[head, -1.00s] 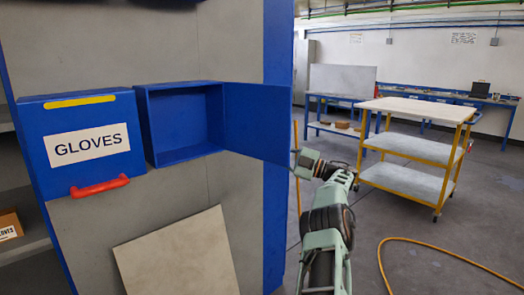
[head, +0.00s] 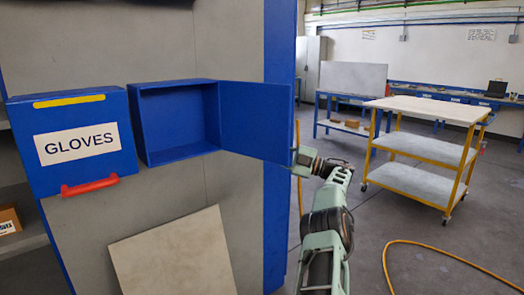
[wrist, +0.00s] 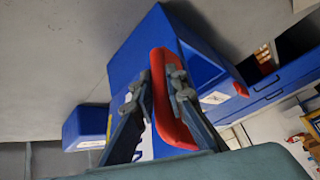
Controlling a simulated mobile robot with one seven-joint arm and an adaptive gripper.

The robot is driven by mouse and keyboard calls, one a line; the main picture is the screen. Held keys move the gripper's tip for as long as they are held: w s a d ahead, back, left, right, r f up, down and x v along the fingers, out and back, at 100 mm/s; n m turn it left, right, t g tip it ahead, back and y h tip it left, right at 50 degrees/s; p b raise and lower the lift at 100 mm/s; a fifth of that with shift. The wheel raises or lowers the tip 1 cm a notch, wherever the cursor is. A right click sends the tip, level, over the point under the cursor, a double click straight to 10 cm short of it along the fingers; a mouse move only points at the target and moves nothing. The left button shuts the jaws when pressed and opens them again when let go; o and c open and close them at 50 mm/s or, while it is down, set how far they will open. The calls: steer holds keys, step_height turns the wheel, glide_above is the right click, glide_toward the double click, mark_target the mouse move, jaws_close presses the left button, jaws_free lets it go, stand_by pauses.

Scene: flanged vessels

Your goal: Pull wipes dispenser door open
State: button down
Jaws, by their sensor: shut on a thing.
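The wipes dispenser (head: 180,148) is a blue box on the grey panel. Its front is open and its inside looks empty. Its door (head: 255,115) is swung out to the right, wide open, with a plain blue inner face toward the head camera. My gripper (head: 304,162) is at the door's far right edge, with its fingers hidden behind the door. In the wrist view, my gripper (wrist: 158,92) is closed around a red handle (wrist: 172,105) on the blue door. The handle lies between the two fingers.
A closed blue GLOVES dispenser (head: 72,140) with a red handle hangs left of the open box. A loose grey board (head: 172,255) leans below. A yellow trolley (head: 425,150) stands at the right, and a yellow hose (head: 430,247) lies on the floor.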

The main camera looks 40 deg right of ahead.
steer(key=shift+r, duration=0.1)
steer(key=c, duration=1.9)
jaws_free()
steer(key=shift+a, duration=0.1)
steer(key=shift+c, duration=0.2)
steer(key=v, duration=0.7)
steer(key=shift+s, duration=0.2)
